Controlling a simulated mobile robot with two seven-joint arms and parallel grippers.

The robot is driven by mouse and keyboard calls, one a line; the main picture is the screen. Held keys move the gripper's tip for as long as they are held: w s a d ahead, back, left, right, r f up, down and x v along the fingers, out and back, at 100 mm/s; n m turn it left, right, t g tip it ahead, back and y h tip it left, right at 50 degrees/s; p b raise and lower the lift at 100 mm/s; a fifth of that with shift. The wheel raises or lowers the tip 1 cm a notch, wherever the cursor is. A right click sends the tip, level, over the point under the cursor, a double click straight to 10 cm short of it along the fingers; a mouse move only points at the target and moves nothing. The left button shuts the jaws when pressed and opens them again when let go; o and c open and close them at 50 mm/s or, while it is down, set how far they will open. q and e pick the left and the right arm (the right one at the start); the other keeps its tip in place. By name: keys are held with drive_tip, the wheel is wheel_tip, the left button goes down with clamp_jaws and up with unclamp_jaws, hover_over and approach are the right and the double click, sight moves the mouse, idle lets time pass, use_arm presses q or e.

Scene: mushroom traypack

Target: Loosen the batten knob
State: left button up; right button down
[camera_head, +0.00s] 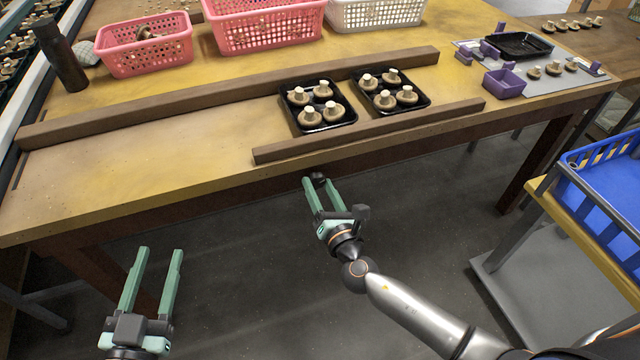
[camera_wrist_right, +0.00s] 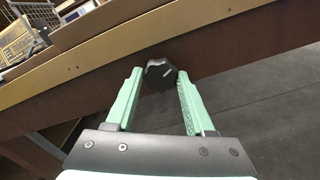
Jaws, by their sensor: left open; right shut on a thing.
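The batten knob (camera_wrist_right: 160,75) is a dark, lobed knob on the front face of the table's edge. In the head view the knob (camera_head: 318,179) shows just below the table's front edge, under the short front batten (camera_head: 370,131). My right gripper (camera_head: 322,184) is shut on the knob, with its green fingers on either side of it; in the right wrist view the fingertips (camera_wrist_right: 158,76) flank the knob. My left gripper (camera_head: 162,252) is open and empty, low in front of the table at the left.
Two black trays of mushrooms (camera_head: 345,122) (camera_head: 424,102) stand between the front batten and a long rear batten (camera_head: 230,91). Pink baskets (camera_head: 130,62), a dark bottle (camera_head: 62,60) and a grey mat (camera_head: 560,82) are farther back. A blue crate (camera_head: 590,195) stands right. Floor in front is clear.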

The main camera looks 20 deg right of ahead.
use_arm(q)
drive_tip(key=shift+s+a+f+n+g+y+p, duration=0.15)
drive_tip(key=shift+f+g, duration=0.25)
drive_tip(key=shift+f, duration=0.55)
drive_tip(key=shift+s+d+f+n+g+y+p, duration=0.15)
drive_tip(key=shift+f+g, duration=0.25)
drive_tip(key=shift+f, duration=0.5)
drive_tip(key=shift+s+a+f+n+g+y+p, duration=0.15)
drive_tip(key=shift+f+g, duration=0.25)
drive_tip(key=shift+f, duration=0.55)
use_arm(e)
drive_tip(key=shift+r+n, duration=0.15)
drive_tip(key=shift+n, duration=0.95)
use_arm(q)
drive_tip(key=shift+w, duration=0.1)
use_arm(e)
drive_tip(key=shift+c, duration=1.3)
unclamp_jaws()
drive_tip(key=shift+s, duration=0.5)
use_arm(q)
drive_tip(key=f, duration=0.1)
drive_tip(key=f+g, duration=0.1)
drive_tip(key=s+f, duration=0.1)
drive_tip(key=shift+f+n+y, duration=0.1)
drive_tip(key=shift+n+y, duration=0.15)
use_arm(e)
drive_tip(key=s, duration=1.1)
drive_tip(key=shift+s+d, duration=0.2)
